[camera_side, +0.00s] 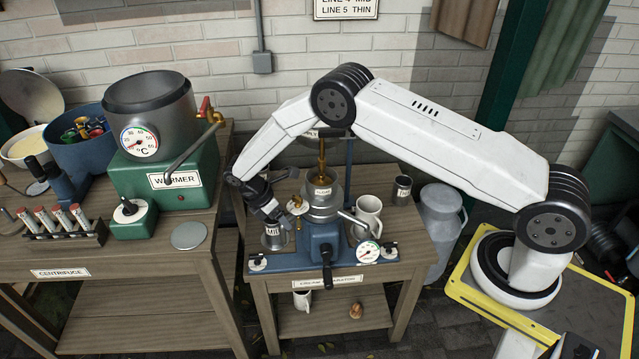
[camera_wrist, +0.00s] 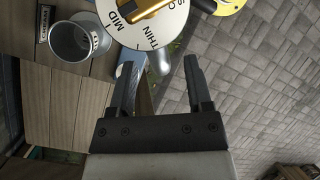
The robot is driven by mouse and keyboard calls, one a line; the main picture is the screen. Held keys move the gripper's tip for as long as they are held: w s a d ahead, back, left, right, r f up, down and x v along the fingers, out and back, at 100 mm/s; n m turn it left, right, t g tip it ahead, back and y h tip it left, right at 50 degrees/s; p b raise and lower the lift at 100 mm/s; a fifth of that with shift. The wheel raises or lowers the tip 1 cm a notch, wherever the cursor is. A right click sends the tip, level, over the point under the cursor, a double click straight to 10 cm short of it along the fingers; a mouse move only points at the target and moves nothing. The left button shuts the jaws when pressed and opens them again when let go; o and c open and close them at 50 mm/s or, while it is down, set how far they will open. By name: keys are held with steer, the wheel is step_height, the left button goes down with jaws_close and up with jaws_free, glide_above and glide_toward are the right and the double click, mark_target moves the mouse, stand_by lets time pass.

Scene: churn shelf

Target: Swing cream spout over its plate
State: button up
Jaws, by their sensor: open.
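The separator (camera_side: 322,243) stands on the middle bench, with a metal bowl (camera_side: 322,192) on a blue base. A brass spout (camera_side: 297,203) is at the bowl's left side, close to my gripper (camera_side: 282,220). A silver spout (camera_side: 355,218) points right.
A metal cup (camera_side: 273,239) stands below my gripper; a metal cup also shows in the wrist view (camera_wrist: 80,41). A white jug (camera_side: 368,213) and gauge (camera_side: 368,251) are right of the separator. The left bench holds the green warmer (camera_side: 170,178) and test tubes.

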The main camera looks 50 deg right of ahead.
steer(key=shift+s+d+f, duration=0.2)
steer(key=shift+f, duration=0.3)
jaws_close()
stand_by(1.2)
